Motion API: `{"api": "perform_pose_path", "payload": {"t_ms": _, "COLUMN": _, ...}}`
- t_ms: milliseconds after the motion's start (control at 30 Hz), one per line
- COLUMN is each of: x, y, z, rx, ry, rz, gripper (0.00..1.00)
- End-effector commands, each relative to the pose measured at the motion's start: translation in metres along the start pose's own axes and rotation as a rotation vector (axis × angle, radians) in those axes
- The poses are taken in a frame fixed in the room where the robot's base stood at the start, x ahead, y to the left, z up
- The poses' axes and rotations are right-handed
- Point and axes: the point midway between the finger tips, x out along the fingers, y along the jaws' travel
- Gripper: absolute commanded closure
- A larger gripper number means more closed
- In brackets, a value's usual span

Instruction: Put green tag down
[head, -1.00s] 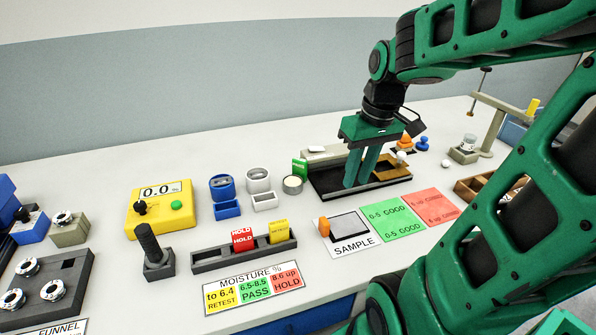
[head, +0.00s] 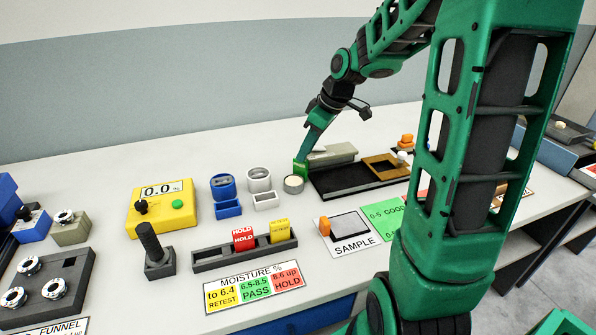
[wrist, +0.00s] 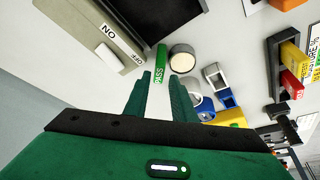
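The green PASS tag (head: 300,169) stands on the table by the left end of the dark tray (head: 345,184). My gripper (head: 306,154) reaches down to the tag from the upper right. The dark tag rack (head: 208,262) holds a red HOLD tag (head: 244,238) and a yellow tag (head: 280,231).
A round pale-topped tin (head: 293,184) stands close to the tag. Blue and white cups (head: 259,180) and a yellow meter (head: 162,208) are farther left. The SAMPLE pad (head: 350,225) is in front.

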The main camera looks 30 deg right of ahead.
Motion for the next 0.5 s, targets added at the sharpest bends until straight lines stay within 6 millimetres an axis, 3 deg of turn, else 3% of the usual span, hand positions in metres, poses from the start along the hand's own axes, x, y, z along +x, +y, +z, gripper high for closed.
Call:
{"api": "perform_pose_path", "payload": {"t_ms": 333, "x": 0.042, "y": 0.002, "z": 0.000, "rx": 0.002, "ry": -0.003, "rz": -0.004, "gripper": 0.77}}
{"api": "perform_pose_path", "payload": {"t_ms": 500, "x": 0.052, "y": 0.002, "z": -0.001, "rx": 0.001, "ry": -0.002, "rz": -0.001, "gripper": 0.77}}
